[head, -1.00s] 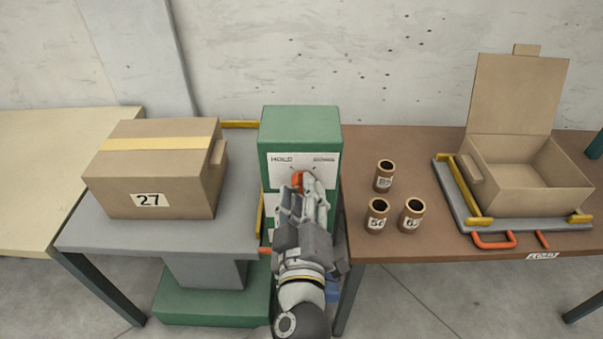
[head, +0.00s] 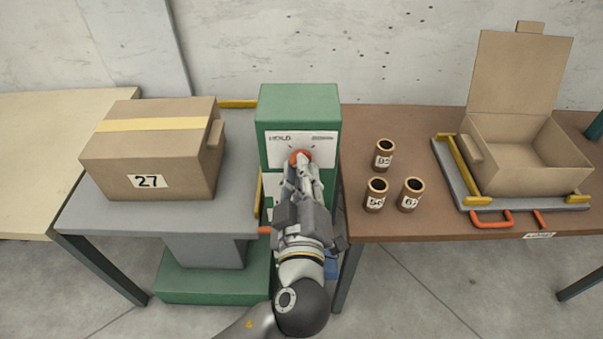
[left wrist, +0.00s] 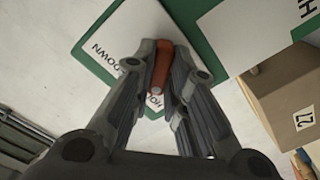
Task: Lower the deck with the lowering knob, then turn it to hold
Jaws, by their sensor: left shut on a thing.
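The lowering knob (head: 299,157) is orange-red and sits on the white panel of the green cabinet (head: 299,98), with a HOLD label to its upper left. My left gripper (head: 301,168) is shut on the knob and hides part of it. In the left wrist view the knob (left wrist: 163,66) is a bar between the two fingertips, over a plate with DOWN and a partly hidden HO... label. The grey deck (head: 105,213) stands left of the cabinet and carries a closed carton (head: 100,165) marked 27. My right gripper is out of view.
A brown table (head: 410,130) to the right holds several small tubes (head: 376,195) and an open carton (head: 550,165) on a grey tray with orange handles. A cream table (head: 40,130) is at the left. A green base (head: 190,297) lies under the deck.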

